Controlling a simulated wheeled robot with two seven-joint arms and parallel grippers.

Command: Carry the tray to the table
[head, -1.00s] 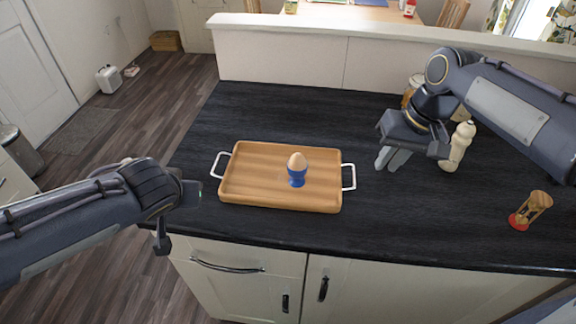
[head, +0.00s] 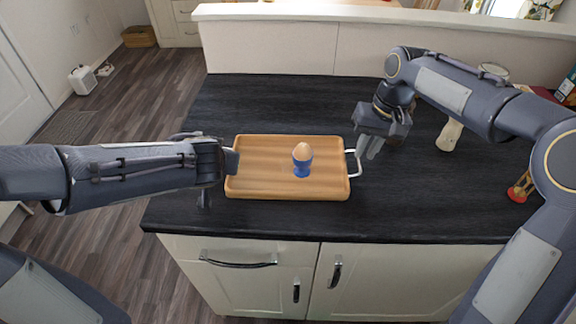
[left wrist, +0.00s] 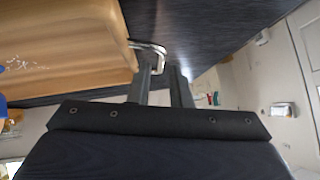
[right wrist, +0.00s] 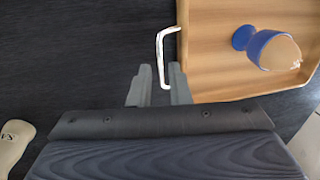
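The wooden tray (head: 262,184) lies flat on the dark worktop, with white handles at both ends. A brown egg in a blue egg cup (head: 302,162) stands upright on it. My right gripper (head: 370,150) is at the right handle (head: 357,164). In the right wrist view, that handle (right wrist: 161,50) reaches between its parted fingers (right wrist: 158,82).
A pale pepper mill (head: 449,136) and a red-based hourglass (head: 521,188) stand on the worktop to the right. A low wall (head: 300,45) runs behind the worktop. Open wooden floor (head: 135,110) lies to the left. The dining table is not clearly visible.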

